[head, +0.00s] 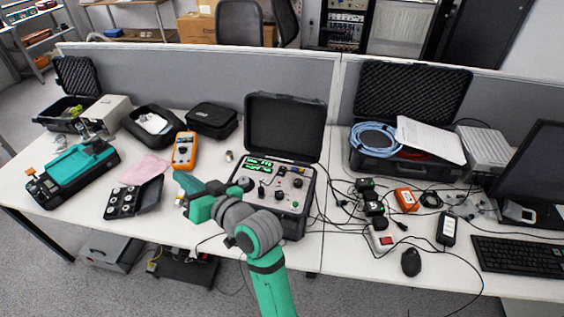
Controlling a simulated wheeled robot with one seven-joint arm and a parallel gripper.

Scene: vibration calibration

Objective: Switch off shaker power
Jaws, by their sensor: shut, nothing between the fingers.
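A black case (303,215) stands open on the desk at the centre, its lid upright behind it. Its grey panel (292,184) has several knobs and a lit green display (258,168); it looks like the shaker unit. My green and grey arm covers the panel's lower left. My gripper (183,201) is at the left of the case, over the desk, apart from the visible panel. It is small here, shut and holds nothing. I cannot tell which switch is the shaker's power.
Cables, black adapters and an orange box (406,200) crowd the desk right of the case. A grey partition (190,77) stands behind.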

